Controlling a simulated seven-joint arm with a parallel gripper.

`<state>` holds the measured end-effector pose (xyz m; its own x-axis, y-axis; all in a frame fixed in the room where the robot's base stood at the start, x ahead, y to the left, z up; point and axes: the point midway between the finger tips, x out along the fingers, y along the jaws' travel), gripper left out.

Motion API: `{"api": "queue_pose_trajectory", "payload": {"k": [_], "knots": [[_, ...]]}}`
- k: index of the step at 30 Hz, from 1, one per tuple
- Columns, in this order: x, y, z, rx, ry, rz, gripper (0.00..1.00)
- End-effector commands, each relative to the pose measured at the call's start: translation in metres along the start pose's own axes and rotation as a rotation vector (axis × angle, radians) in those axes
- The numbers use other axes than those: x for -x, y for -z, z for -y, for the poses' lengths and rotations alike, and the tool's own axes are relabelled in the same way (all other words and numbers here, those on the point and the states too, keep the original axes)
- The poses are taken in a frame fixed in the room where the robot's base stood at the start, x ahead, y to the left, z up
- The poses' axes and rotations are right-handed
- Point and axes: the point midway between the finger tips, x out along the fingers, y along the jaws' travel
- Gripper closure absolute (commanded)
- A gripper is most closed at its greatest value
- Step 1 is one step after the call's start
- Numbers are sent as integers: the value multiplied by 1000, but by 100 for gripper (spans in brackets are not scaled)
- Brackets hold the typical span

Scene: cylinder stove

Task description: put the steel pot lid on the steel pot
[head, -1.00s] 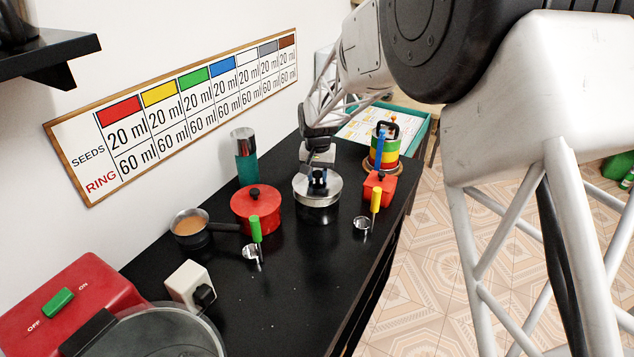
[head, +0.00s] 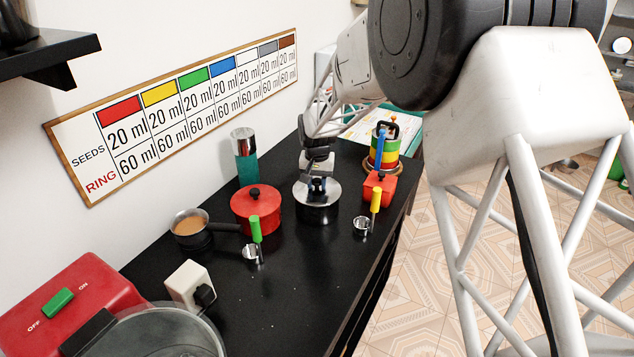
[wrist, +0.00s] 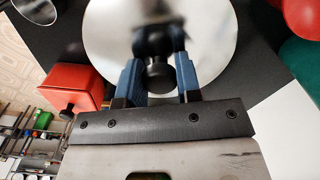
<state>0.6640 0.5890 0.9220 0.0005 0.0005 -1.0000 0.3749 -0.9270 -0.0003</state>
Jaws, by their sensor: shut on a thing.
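The steel pot lid (head: 332,190) is a round, shiny disc with a black knob. It sits directly over the steel pot (head: 318,214) on the black counter. The lid looks level and at the pot's rim; I cannot tell if it is fully seated. My gripper (head: 318,186) is above the pot, pointing down, shut on the lid's knob. In the wrist view the blue fingers of my gripper (wrist: 160,82) stand on both sides of the black knob, and the lid (wrist: 105,35) fills the upper middle. The lid hides the pot there.
A red pot (head: 256,210) stands close on the left, and a red box (head: 379,188) on the right. A green-handled scoop (head: 255,232) and a yellow-handled scoop (head: 375,200) are in front. A teal-and-steel cylinder (head: 246,166) stands behind left.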

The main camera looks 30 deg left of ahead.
Motion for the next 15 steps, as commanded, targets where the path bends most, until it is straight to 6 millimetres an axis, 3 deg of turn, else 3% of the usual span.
{"api": "queue_pose_trajectory", "payload": {"k": [11,12,15], "knots": [[-2,0,0,0,0,0,94],[-3,0,0,0,0,0,67],[-2,0,0,0,0,0,51]]}}
